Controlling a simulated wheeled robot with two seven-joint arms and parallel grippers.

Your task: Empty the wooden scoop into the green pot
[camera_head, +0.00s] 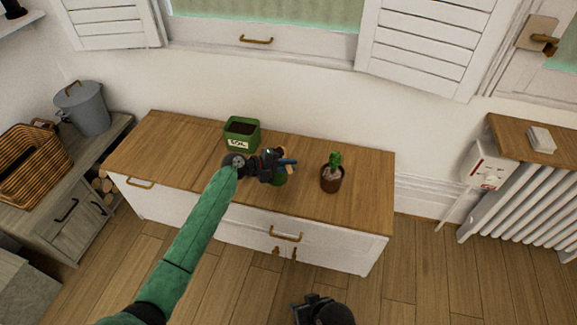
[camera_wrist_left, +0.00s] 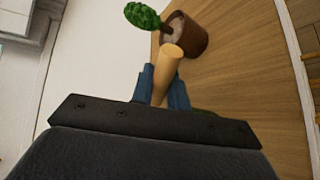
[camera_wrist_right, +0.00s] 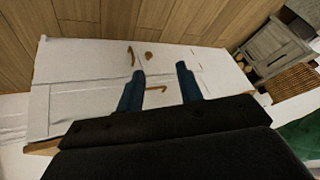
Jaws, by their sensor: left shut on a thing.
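The wooden scoop shows only as a pale wooden handle (camera_wrist_left: 171,60) between the fingers in the left wrist view; its bowl and any load are hidden. My left gripper (camera_head: 288,162) is shut on this handle above the cabinet top. The green pot (camera_head: 280,179) shows as a small green patch on the cabinet, just below my left gripper and mostly hidden by it. I cannot see inside the pot. My right gripper (camera_wrist_right: 160,72) is open and empty, low in front of the cabinet.
A green soil box (camera_head: 242,134) with dark contents stands behind my left gripper. A cactus in a brown pot (camera_head: 331,180) stands to the right, also in the left wrist view (camera_wrist_left: 190,35). The wooden cabinet top (camera_head: 368,190) is clear at both ends.

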